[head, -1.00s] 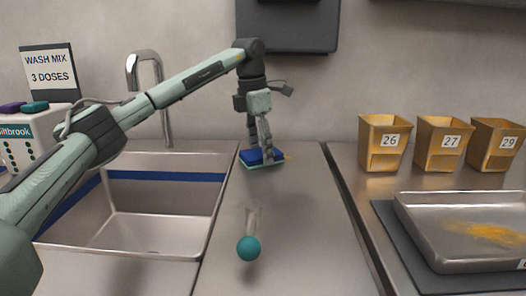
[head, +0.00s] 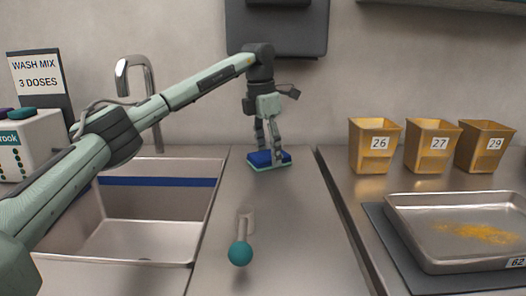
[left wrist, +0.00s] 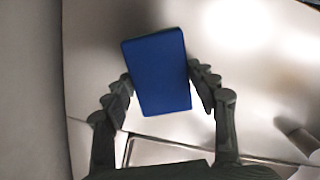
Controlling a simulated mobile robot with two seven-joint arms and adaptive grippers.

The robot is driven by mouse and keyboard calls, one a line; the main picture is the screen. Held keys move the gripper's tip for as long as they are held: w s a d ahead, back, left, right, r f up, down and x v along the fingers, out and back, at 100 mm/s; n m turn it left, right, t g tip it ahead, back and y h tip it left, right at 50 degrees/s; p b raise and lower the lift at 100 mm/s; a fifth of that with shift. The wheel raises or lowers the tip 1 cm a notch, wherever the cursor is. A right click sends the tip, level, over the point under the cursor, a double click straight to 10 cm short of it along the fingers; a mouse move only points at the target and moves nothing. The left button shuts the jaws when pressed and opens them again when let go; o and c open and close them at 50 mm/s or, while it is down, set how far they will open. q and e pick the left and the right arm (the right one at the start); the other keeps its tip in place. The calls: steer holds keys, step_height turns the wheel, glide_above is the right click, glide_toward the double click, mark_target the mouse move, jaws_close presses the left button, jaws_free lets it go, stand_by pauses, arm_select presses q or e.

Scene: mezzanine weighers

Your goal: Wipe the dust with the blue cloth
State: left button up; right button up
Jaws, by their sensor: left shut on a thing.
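The blue cloth is a thick, pad-like blue block (head: 262,159) with a teal lower edge, at the back of the steel counter strip right of the sink. It seems to rest on the counter; contact is hard to tell. My left gripper (head: 269,148) points down and is shut on it; in the left wrist view the cloth (left wrist: 157,72) sits between both fingers. Yellow-orange dust (head: 478,233) lies in a shallow steel tray (head: 420,246) at the right, well away from the cloth. No dust shows around the cloth. My right gripper is not in view.
The sink (head: 150,238) lies left of the strip. A teal-knobbed lever (head: 240,253) stands up from the strip in front of the cloth. Yellow tubs 26 (head: 368,158), 27 (head: 425,160) and 29 (head: 478,160) stand behind the tray. A tap (head: 140,75) rises behind the sink.

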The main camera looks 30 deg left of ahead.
mark_target(298, 163)
arm_select(q)
steer(key=shift+w+d, duration=0.55)
steer(key=shift+d, duration=0.55)
steer(key=shift+w+d, duration=0.5)
steer(key=shift+d, duration=0.65)
steer(key=shift+w+d, duration=0.55)
steer(key=shift+d, duration=0.55)
steer(key=shift+r, duration=3)
steer(key=shift+r, duration=0.1)
